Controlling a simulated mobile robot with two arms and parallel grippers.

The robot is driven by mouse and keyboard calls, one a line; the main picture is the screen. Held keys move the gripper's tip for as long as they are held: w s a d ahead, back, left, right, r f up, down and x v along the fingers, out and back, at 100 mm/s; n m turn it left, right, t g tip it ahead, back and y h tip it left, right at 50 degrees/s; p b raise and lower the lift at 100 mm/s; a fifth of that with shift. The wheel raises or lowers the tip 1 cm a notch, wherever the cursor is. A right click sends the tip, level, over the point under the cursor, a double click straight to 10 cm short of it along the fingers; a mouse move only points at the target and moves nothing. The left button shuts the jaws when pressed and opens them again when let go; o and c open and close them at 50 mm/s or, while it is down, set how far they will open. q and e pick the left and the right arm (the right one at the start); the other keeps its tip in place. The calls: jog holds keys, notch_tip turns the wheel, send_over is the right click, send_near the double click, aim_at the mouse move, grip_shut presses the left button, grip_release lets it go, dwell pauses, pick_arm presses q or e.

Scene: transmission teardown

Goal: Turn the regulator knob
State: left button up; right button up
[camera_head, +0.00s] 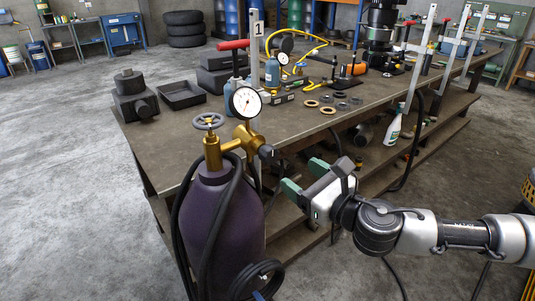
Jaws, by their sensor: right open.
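A dark purple gas cylinder (222,220) stands upright in front of the workbench. A brass regulator (243,139) sits on its top, with a round white-faced gauge (246,102) above it. A dark knob (266,153), apparently the regulator knob, sticks out from the regulator's right side. A grey handwheel (208,121) tops the cylinder valve. My right gripper (304,178) comes in from the right, its green-tipped fingers apart and empty. In the picture it is to the right of and a little below the knob, not touching it. My left gripper is out of view.
The long workbench (170,145) behind the cylinder carries dark metal parts, rings, hoses and tools. A black hose (180,232) loops around the cylinder. A spray bottle (392,128) is at the bench's front side. The floor to the left is clear.

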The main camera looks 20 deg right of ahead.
aim_at(273, 157)
jog(key=p+x, duration=0.2)
jog(key=x, duration=0.8)
jog(key=shift+w, duration=0.1)
jog(key=c, duration=0.9)
